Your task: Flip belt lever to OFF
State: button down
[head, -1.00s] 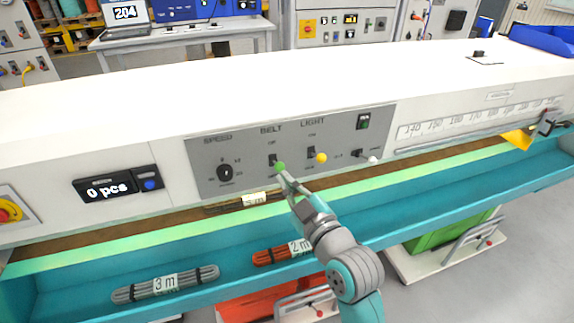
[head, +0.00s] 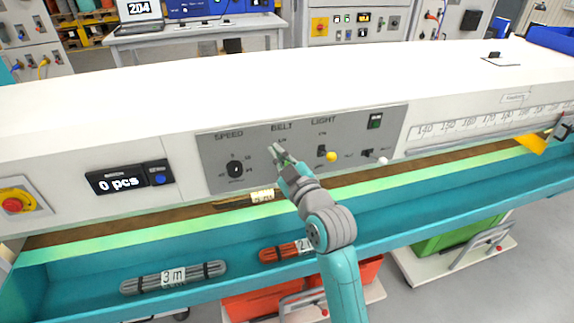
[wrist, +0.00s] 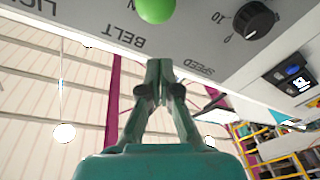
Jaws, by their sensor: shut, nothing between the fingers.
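The grey control panel (head: 220,150) carries the BELT lever under its BELT label. In the head view my gripper (head: 275,152) is in front of this lever and hides most of it. In the wrist view the lever's green ball (wrist: 156,9) shows at the top edge, and the panel lettering is upside down. My gripper (wrist: 158,66) is shut and empty, its tips close to the panel near the BELT label. I cannot tell whether the tips touch the lever. The lever's exact position is hidden.
The LIGHT lever with a yellow ball (head: 331,156) is close on the right, and a lever with a white ball (head: 382,160) is farther right. The SPEED knob (head: 235,169) is on the left. Below is a teal trough (head: 75,278) with cable bundles.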

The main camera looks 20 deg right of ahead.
aim_at(286, 164)
jog(key=shift+d+f, duration=0.55)
jog(key=shift+f, duration=0.25)
jog(key=shift+d+f, duration=0.5)
jog(key=shift+f, duration=0.3)
jog(key=shift+s+a+f, duration=0.1)
